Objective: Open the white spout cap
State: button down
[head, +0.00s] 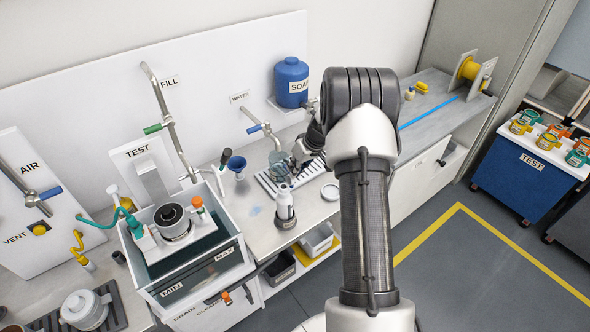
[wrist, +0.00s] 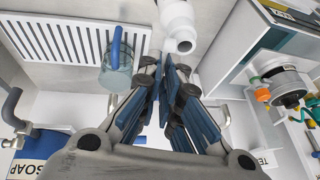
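A white bottle (head: 285,210) with a narrow spout top (head: 284,188) stands upright on the bench in the head view. I take its top as the white spout cap; it is too small to tell whether it is open. In the wrist view the white bottle (wrist: 177,14) shows at the top edge, its round spout end (wrist: 184,45) pointing toward my gripper. My gripper (wrist: 166,72) has its fingertips together just short of the spout, apart from it, with nothing seen between them. In the head view my gripper (head: 297,163) is partly hidden behind my arm.
A clear beaker (wrist: 117,72) stands close beside my fingers, on the slotted drain grate (wrist: 60,38) under the blue-handled water tap (head: 258,127). A blue soap container (head: 291,82) is behind. The test tank (head: 195,268) stands left of the bottle. A round lid (head: 330,192) lies to its right.

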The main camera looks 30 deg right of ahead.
jog(key=shift+s+a+f, duration=0.1)
jog(key=shift+s+f, duration=0.05)
jog(key=shift+f, duration=0.05)
jog(key=c, duration=1.8)
grip_release()
jog(key=shift+r, duration=0.1)
jog(key=v, duration=1.2)
